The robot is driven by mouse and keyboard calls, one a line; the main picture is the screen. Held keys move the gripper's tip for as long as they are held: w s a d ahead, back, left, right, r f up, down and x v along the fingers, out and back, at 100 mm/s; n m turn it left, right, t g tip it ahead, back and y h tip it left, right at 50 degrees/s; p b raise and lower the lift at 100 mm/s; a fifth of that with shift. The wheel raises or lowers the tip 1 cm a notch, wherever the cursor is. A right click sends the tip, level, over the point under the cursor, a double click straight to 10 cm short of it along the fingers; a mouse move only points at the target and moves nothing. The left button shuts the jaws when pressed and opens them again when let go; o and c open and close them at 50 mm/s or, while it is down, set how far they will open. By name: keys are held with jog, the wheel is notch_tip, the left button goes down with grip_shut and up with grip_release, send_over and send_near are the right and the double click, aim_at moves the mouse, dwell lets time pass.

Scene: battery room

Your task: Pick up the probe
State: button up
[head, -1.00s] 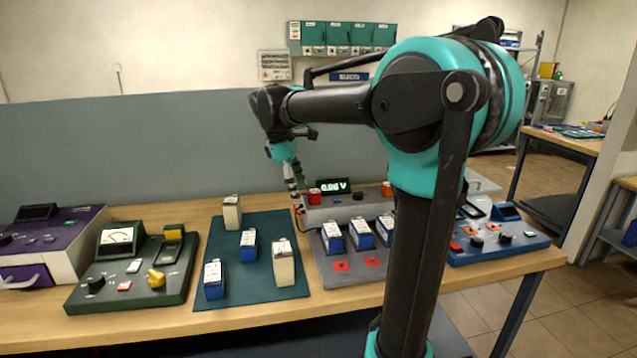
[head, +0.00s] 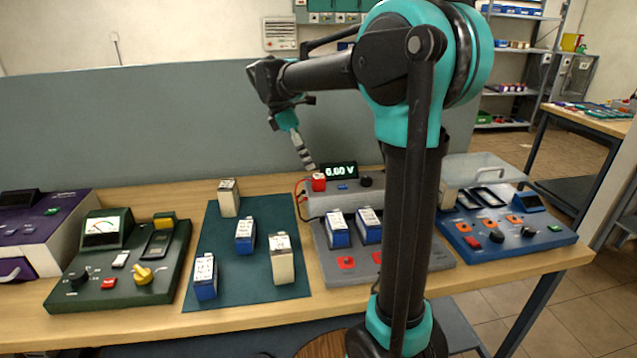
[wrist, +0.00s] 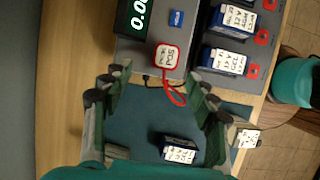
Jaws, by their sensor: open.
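The probe (head: 319,182) is a small red block on the grey tester (head: 330,204) at the back of the bench, below the lit voltage display (head: 338,170). In the wrist view the probe (wrist: 166,57) shows a white labelled top with a red rim, and a red lead loops from it. My gripper (head: 307,164) hangs just above the probe in the head view, its fingers slanting down to the right. In the wrist view my gripper (wrist: 150,92) is open and empty, with the probe beyond its fingertips. Whether a finger touches the probe cannot be told.
Blue batteries (head: 338,229) stand upright on the grey tester. More blue and white ones stand on a green mat (head: 222,290). A green meter box (head: 120,275) is at left, a blue device (head: 505,238) at right. A grey partition (head: 150,130) stands behind the bench.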

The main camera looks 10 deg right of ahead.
aim_at(318, 176)
jog(key=x, duration=0.2)
jog(key=shift+d+f, duration=0.2)
jog(key=shift+f, duration=0.15)
jog(key=shift+s+d+x, duration=0.1)
jog(key=shift+s+x, duration=0.1)
jog(key=shift+x, duration=1.15)
jog(key=shift+s+d+x, duration=0.15)
jog(key=shift+s+x, duration=0.05)
jog(key=shift+x, duration=1.1)
jog(key=shift+r, duration=0.1)
jog(key=c, duration=1.2)
jog(key=shift+c, duration=0.2)
jog(key=shift+r, duration=0.15)
